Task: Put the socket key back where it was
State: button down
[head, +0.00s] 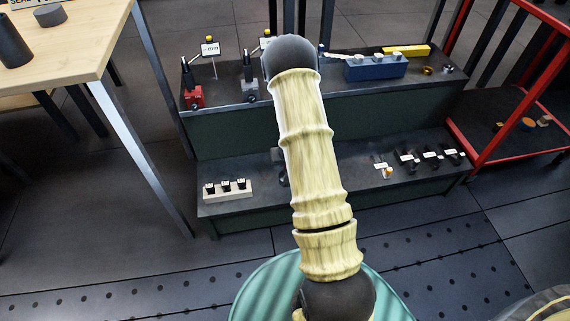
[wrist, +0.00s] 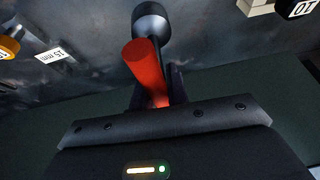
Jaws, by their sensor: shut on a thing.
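The socket key (wrist: 147,66) shows in the wrist view as a red handle with a dark, round socket head at its far end. My gripper (wrist: 157,92) is shut on the red handle, with dark fingers close around its lower part. The socket head points away from my gripper, over a dark surface; I cannot tell whether it touches that surface. In the head view, my arm hides the key and most of my gripper at the middle of the lower shelf (head: 250,208).
A white block (head: 227,190) with black sockets stands left on the lower shelf. Labelled black pieces (head: 430,156) and a small orange-brown piece (head: 387,173) are on its right. The upper shelf holds a red vice-like tool (head: 194,96) and a blue block (head: 375,68). A red-framed rack (head: 480,150) stands right.

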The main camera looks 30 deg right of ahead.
jog(key=c, duration=1.4)
grip_release()
jog(key=shift+f, duration=0.1)
jog(key=shift+o, duration=0.2)
jog(key=p+v, duration=0.6)
jog(key=v, duration=0.6)
